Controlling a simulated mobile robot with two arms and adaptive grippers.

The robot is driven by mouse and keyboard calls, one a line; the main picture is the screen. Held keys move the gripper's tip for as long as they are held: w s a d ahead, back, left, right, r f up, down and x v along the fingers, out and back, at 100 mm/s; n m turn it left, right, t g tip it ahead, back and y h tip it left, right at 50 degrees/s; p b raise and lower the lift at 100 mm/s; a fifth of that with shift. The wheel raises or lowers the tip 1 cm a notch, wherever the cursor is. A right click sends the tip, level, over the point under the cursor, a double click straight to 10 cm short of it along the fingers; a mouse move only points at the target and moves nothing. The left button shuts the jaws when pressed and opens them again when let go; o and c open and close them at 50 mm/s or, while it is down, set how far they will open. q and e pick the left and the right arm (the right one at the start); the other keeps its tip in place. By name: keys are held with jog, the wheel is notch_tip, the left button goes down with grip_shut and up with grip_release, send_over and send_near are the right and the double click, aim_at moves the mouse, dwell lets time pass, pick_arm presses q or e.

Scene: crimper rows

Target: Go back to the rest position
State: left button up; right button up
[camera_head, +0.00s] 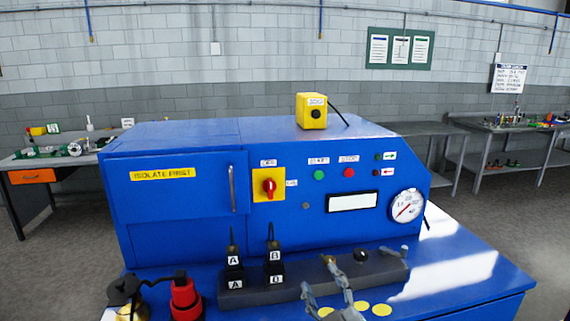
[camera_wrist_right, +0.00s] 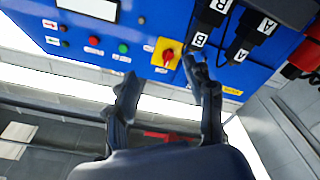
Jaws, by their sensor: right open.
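My right gripper (camera_head: 319,275) comes in at the bottom of the head view, its two grey fingers spread apart with nothing between them. It overlaps the front of a black block (camera_head: 290,291) on the blue machine's (camera_head: 500,275) ledge; I cannot tell the gap. In the right wrist view my open right gripper (camera_wrist_right: 160,72) also shows empty. Two black plugs, one labelled A (camera_head: 233,272) and one labelled B (camera_head: 274,268), stand upright at the block's left end, left of my right gripper. My left gripper is not in view.
The panel carries a red-yellow rotary switch (camera_head: 269,184), buttons and a gauge (camera_head: 406,205). A yellow box (camera_head: 312,111) sits on top. A red fitting (camera_head: 186,299) stands at the ledge's left. Yellow discs (camera_head: 381,309) lie near my right gripper. Workbenches stand behind on both sides.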

jog(key=s+d+f+m+g+h, duration=0.35)
jog(key=s+d+f, duration=0.25)
jog(key=f, duration=0.5)
jog(key=s+d+f+m+g, duration=0.2)
jog(key=s+d+f+g, duration=0.35)
jog(key=s, duration=0.75)
jog(key=s+d+f+m+g, duration=0.2)
jog(key=s+f+g, duration=0.5)
jog(key=s, duration=0.5)
jog(key=s+d+f+b+x, duration=0.1)
jog(key=s+b+x, duration=0.2)
jog(key=x, duration=1.2)
jog(key=s+d+b+x, duration=0.2)
jog(key=s+x, duration=0.1)
jog(key=x, duration=1.1)
jog(key=s+d+f+b, duration=0.1)
jog(key=s+f+b, duration=0.1)
jog(key=s+f, duration=0.6)
jog(key=s+d+f+g+h+b, duration=0.1)
jog(key=s+f+b, duration=0.2)
jog(key=s+f, duration=0.6)
notch_tip(320, 180, down, 7)
jog(key=shift+s, duration=0.15)
jog(key=shift+d, duration=0.1)
jog(key=shift+c, duration=1.7)
